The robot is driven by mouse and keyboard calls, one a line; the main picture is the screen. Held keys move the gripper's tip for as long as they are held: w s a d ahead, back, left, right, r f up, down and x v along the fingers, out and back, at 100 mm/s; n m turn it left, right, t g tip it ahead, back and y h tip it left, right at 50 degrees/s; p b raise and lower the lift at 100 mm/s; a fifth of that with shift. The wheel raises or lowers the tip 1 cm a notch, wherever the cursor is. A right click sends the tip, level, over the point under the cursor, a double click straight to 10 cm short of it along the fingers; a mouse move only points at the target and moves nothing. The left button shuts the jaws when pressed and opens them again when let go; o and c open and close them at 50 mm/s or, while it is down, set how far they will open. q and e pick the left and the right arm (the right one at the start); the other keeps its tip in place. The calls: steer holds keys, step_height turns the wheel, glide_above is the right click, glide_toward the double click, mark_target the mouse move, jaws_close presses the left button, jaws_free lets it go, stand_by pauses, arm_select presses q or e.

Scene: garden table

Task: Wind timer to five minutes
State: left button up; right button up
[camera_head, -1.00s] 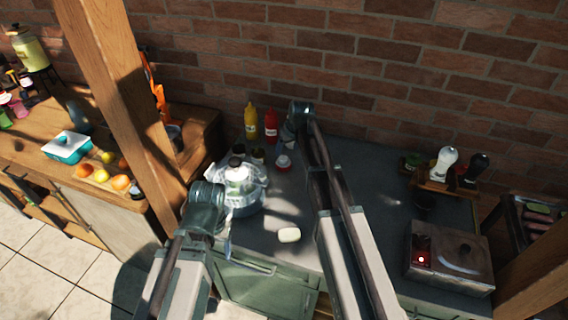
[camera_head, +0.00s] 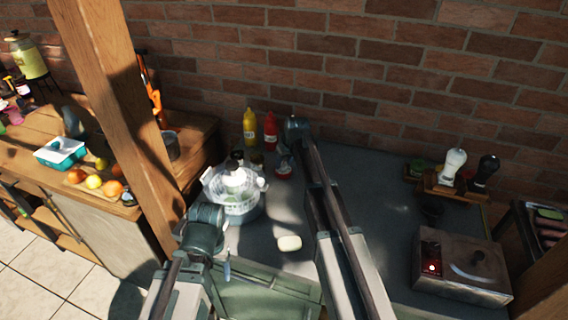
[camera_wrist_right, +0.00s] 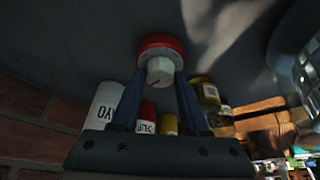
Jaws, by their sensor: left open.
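The timer is a red disc with a white knob (camera_wrist_right: 160,70), upper middle in the right wrist view. In the head view the timer (camera_head: 284,172) stands on the dark counter behind the soap-like white block, partly covered by my right gripper (camera_head: 284,154). In the right wrist view the two blue fingers of my right gripper (camera_wrist_right: 160,88) stand apart, one on each side of the knob, with a small gap showing. My left gripper (camera_head: 227,268) hangs over the counter's front edge; only a blue finger shows, with nothing seen in it.
A clear bowl-like appliance (camera_head: 233,190) stands left of the timer. A yellow bottle (camera_head: 250,126) and a red bottle (camera_head: 270,130) stand behind it by the brick wall. A white block (camera_head: 289,243) lies in front. A metal box (camera_head: 462,265) is at the right.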

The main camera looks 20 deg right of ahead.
jaws_close()
steer(key=shift+m, duration=0.3)
steer(key=m, duration=0.2)
steer(key=m+h, duration=0.1)
steer(key=shift+a+m+h, duration=0.2)
steer(key=shift+m+h, duration=0.1)
steer(key=shift+m, duration=0.1)
steer(key=m, duration=0.2)
steer(key=m+g+h, duration=0.1)
steer(key=m, duration=0.1)
steer(key=shift+w+a+h, duration=0.1)
steer(key=shift+h, duration=0.2)
steer(key=m+g+h, duration=0.1)
steer(key=m, duration=0.4)
steer(key=shift+w, duration=0.15)
steer(key=shift+a+m+g+h, duration=0.1)
steer(key=shift+m+g+h, duration=0.25)
steer(key=shift+m, duration=0.7)
steer(key=shift+m+g+h, duration=0.15)
steer(key=shift+m+g, duration=0.3)
steer(key=shift+m, duration=0.6)
